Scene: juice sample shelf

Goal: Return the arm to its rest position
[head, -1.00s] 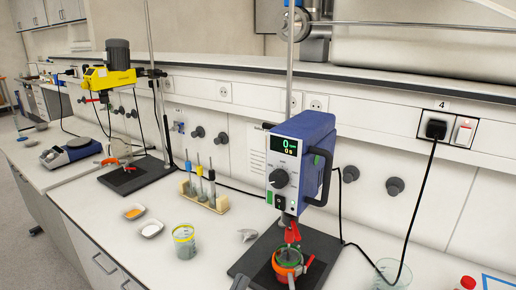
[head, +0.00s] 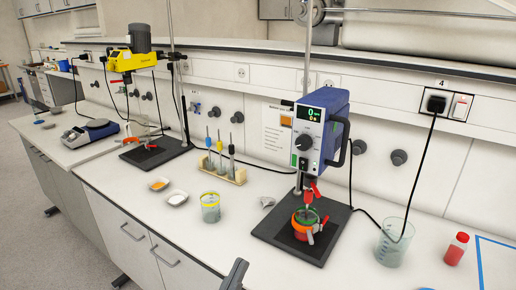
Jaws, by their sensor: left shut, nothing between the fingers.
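My left gripper (head: 235,275) shows as a dark grey tip at the bottom edge of the head view, in front of the bench's front edge. It is shut and holds nothing. Most of it and of its arm lies outside the picture. It is apart from the things on the bench. My right gripper is not in view.
A blue stirrer (head: 321,130) stands over a black base plate (head: 268,232) with an orange-clamped vessel (head: 303,230). A yellow-rimmed beaker (head: 210,208), a glass beaker (head: 390,245) and a red bottle (head: 456,250) stand nearby. The front bench strip (head: 215,250) is clear.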

